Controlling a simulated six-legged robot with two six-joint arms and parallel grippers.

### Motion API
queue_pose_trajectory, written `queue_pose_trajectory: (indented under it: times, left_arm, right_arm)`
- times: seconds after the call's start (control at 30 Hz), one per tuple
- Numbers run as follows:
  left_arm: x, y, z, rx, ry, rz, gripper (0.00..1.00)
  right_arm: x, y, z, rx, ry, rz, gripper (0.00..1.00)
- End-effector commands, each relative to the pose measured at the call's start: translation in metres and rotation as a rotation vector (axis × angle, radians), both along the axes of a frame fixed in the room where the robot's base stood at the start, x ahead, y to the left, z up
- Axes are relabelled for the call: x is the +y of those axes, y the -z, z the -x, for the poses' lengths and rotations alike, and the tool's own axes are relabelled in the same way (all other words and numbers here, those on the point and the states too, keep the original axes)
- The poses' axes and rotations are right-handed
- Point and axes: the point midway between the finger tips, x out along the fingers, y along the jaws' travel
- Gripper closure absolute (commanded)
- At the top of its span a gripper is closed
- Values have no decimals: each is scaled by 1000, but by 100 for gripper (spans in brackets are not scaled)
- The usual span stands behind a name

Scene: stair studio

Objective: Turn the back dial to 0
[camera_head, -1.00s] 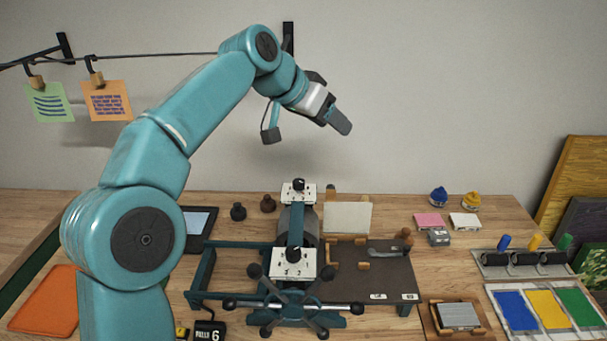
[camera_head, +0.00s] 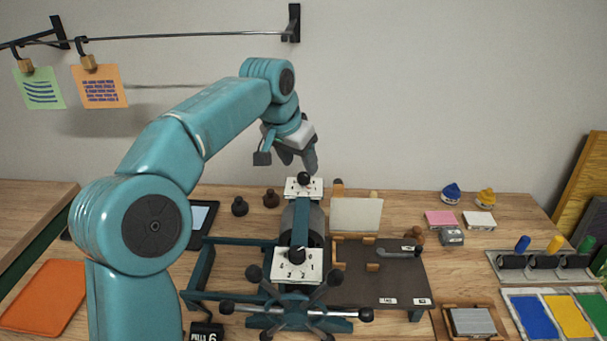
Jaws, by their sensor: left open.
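The back dial is a white plate (camera_head: 292,188) with a black knob (camera_head: 304,179) on top of the press, at its far end. Its markings are too small to read. A similar front dial (camera_head: 291,267) with a black knob sits nearer, showing several digits. My left gripper (camera_head: 312,168) points down just above the back dial's knob, its fingers apart and empty. In this view I cannot tell whether the fingertips touch the knob. My right gripper is not in view.
The press (camera_head: 300,225) has a star-shaped handwheel (camera_head: 290,305) in front. A grey board (camera_head: 385,275) with small parts lies right. An orange tray (camera_head: 45,297) lies far left. Cards hang from a line above.

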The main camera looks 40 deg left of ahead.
Motion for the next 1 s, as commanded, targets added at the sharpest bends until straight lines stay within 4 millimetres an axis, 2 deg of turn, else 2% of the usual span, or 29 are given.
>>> queue_pose_trajectory:
  times: [0.1,0.23,0.4,0.63,0.8,1.0]
  left_arm:
    - [1,22,-9,3,0,0,44]
    - [1,36,-17,1,0,0,44]
    - [2,44,-21,0,0,0,44]
    - [2,44,-21,-1,0,0,44]
    - [2,44,-21,-1,0,0,99]
    - [1,43,-21,-2,-4,1,99]
  right_arm:
    - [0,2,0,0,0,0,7]
    - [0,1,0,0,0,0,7]
    - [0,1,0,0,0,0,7]
    - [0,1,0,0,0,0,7]
    - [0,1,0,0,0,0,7]
    - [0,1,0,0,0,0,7]
